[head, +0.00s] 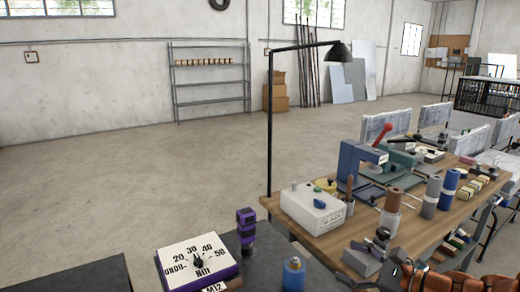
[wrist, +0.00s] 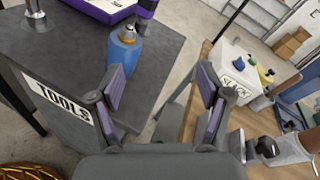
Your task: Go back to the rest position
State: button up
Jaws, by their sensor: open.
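My gripper (wrist: 160,98) is open and empty in the wrist view, its two purple-padded fingers spread apart. A blue cylinder with a metal top (wrist: 124,50) stands on the dark bench just beyond the left finger; I cannot tell the exact gap. The same blue cylinder (head: 294,275) shows at the bottom of the head view. My gripper cannot be made out clearly in the head view. Part of my orange-brown arm (head: 490,284) shows at the lower right there.
A purple-edged dial box (head: 190,268) and a purple-and-black post (head: 246,228) sit on the dark bench (wrist: 60,60), labelled TOOLS. A wooden workbench (head: 415,232) holds a white box (head: 312,208), a blue press (head: 350,165) and several cylinders. A black lamp (head: 269,120) stands behind. Open floor lies left.

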jog(key=s+a+n+g+h+p, duration=0.1)
jog(key=s+a+n+g+p, duration=0.2)
jog(key=s+a+n+g, duration=1.05)
jog(key=s+d+r+n+h+p, duration=0.1)
jog(key=s+d+n+h+p, duration=0.1)
jog(key=s+d+n+h, duration=0.2)
jog(key=s+d+r+n+h+p, duration=0.1)
jog(key=s+d+n+h, duration=0.3)
jog(key=s, duration=0.7)
jog(key=shift+s+d+r+t+h+p, duration=0.2)
jog(key=shift+d+r+t+h+p, duration=0.15)
jog(key=shift+d+h+p, duration=0.7)
jog(key=shift+d+h, duration=0.15)
jog(key=shift+h, duration=0.2)
